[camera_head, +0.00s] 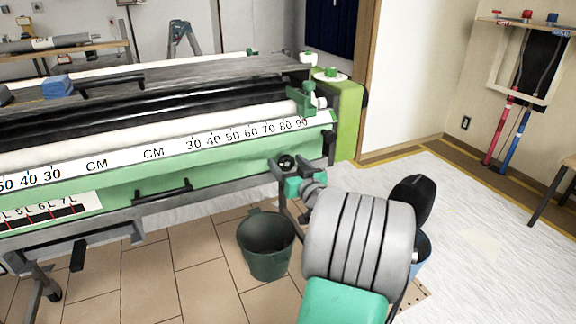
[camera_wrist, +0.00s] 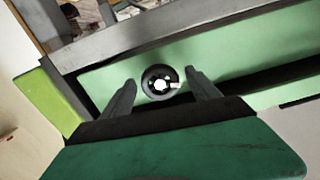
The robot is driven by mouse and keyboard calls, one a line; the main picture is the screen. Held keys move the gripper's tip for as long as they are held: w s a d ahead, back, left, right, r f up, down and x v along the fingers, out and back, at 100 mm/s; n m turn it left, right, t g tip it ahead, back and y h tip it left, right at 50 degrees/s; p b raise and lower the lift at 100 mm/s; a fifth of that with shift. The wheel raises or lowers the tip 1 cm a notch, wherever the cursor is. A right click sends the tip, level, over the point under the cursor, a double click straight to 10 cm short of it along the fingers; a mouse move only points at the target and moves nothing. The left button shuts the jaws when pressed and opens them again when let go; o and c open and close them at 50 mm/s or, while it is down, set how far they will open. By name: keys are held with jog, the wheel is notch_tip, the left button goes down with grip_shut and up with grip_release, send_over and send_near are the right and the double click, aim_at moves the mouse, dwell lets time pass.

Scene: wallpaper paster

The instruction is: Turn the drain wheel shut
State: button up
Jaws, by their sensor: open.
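The drain wheel (camera_head: 287,162) is a small dark round wheel at the lower right end of the green pasting machine. In the wrist view the drain wheel (camera_wrist: 161,83) is a black ring with a pale centre and a small light knob on its right side. My gripper (camera_head: 303,164) is by the wheel in the head view, partly hidden by my arm. In the wrist view my gripper (camera_wrist: 160,85) is open, with one dark finger on each side of the wheel. I see gaps between fingers and wheel; whether the tips reach its depth I cannot tell.
The green pasting machine (camera_head: 200,172) fills the left and centre. A dark green bucket (camera_head: 266,246) stands on the tiled floor below the wheel. A blue bucket (camera_head: 423,250) is partly hidden behind my arm. White sheeting (camera_head: 480,215) covers the floor at right.

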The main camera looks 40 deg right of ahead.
jog(key=c, duration=1.4)
jog(key=shift+o, duration=0.2)
jog(key=shift+m, duration=0.3)
jog(key=m+p, duration=0.3)
jog(key=m, duration=0.3)
jog(key=shift+r, duration=0.1)
jog(key=m+p, duration=0.2)
jog(key=m, duration=0.2)
jog(key=shift+p, duration=0.4)
jog(key=shift+m+p, duration=1.25)
jog(key=shift+m, duration=0.75)
jog(key=shift+f, duration=0.2)
